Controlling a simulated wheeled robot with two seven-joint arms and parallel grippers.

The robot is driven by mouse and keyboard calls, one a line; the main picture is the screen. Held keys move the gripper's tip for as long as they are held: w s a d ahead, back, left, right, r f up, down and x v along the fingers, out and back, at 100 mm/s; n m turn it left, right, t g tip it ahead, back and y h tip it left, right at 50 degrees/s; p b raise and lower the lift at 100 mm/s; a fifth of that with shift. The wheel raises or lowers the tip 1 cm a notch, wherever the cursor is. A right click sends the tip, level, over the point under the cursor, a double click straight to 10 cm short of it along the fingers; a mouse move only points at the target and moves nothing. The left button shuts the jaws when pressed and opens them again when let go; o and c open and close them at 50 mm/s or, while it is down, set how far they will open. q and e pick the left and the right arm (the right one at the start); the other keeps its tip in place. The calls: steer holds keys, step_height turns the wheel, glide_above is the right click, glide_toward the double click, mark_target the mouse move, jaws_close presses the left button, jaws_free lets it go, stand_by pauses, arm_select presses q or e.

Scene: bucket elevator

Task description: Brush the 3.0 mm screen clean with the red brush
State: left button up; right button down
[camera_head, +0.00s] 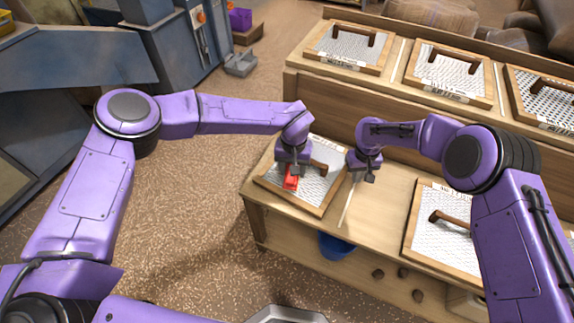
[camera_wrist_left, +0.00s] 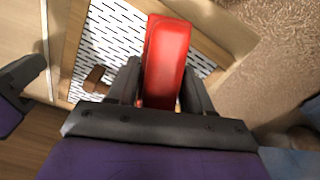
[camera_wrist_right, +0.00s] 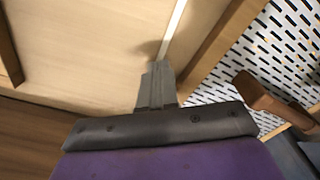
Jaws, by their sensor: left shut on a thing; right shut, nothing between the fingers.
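The red brush (camera_head: 291,177) is in my left gripper (camera_head: 292,166), which is shut on it over a wood-framed slotted screen (camera_head: 312,191) on the bench. In the left wrist view the red brush (camera_wrist_left: 167,60) stands between the fingers (camera_wrist_left: 160,85), with the slotted metal (camera_wrist_left: 112,38) around it. Whether the bristles touch the metal is hidden. The screen has a brown handle (camera_head: 318,166). Its label is too small to read. My right gripper (camera_head: 367,176) is shut and empty, just right of this screen. In the right wrist view its fingers (camera_wrist_right: 157,85) are together above the bare bench top.
Another framed screen (camera_head: 450,252) lies to the right on the bench (camera_head: 385,205). Several framed screens, including one at the left (camera_head: 345,50), lie on the raised shelf behind. A blue bucket (camera_head: 336,246) is under the bench. Bare bench top lies between the two lower screens.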

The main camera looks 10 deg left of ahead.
arm_select(q)
steer(key=s+d, duration=0.4)
steer(key=d, duration=0.8)
steer(key=shift+s+d+r, duration=0.25)
steer(key=shift+s+r, duration=0.05)
steer(key=shift+r, duration=0.15)
stand_by(0.3)
step_height(320, 180, up, 6)
stand_by(0.6)
